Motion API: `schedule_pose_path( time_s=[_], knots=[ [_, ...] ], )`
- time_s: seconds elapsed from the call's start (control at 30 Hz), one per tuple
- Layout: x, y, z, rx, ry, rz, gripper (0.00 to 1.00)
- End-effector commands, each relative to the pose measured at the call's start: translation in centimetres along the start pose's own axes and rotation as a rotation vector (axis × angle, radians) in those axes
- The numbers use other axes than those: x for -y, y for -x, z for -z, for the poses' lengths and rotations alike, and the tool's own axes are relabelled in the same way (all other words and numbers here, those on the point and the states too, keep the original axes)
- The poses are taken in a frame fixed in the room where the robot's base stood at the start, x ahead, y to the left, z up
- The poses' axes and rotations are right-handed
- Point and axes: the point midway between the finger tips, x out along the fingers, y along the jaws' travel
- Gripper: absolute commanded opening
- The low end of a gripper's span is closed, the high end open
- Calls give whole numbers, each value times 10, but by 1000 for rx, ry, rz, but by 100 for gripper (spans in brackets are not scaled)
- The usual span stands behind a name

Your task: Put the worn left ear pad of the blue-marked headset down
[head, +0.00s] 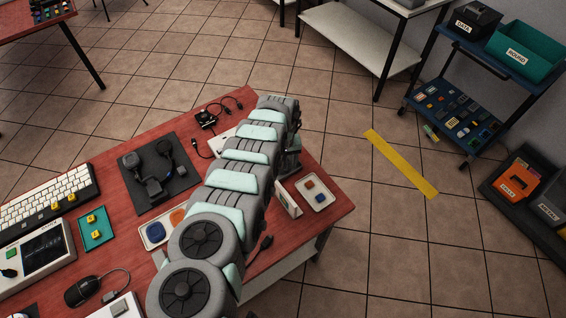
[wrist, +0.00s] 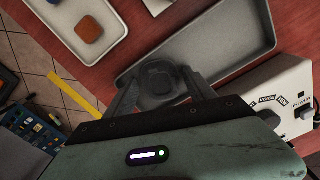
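In the wrist view, the fingers of my gripper (wrist: 160,92) reach in from both sides of a dark round ear pad (wrist: 158,80) and seem to touch it. The pad is over the near-left part of a grey tray (wrist: 243,35); I cannot tell whether it touches the tray floor. The rest of the tray that shows is bare. In the head view my own arm covers the gripper, the pad and most of that area.
A white tray with a blue and an orange piece (wrist: 85,28) lies beside the grey tray; it also shows in the head view (head: 317,205). A white labelled box (wrist: 285,95) stands at the right. A black mat (head: 183,184) with black devices, a keyboard (head: 45,203) and a mouse (head: 82,291) occupy the red table.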

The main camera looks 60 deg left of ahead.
Motion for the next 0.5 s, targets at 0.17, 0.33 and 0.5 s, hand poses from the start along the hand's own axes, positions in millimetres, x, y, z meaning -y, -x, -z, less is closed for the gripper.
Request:
schedule_pose_path(
  time_s=[0.17,0.33,0.5],
  knots=[
    [0,0,0,0,1,0,72],
    [0,1,0,0,1,0,72],
    [0,11,2,-3,0,0,72]
  ],
)
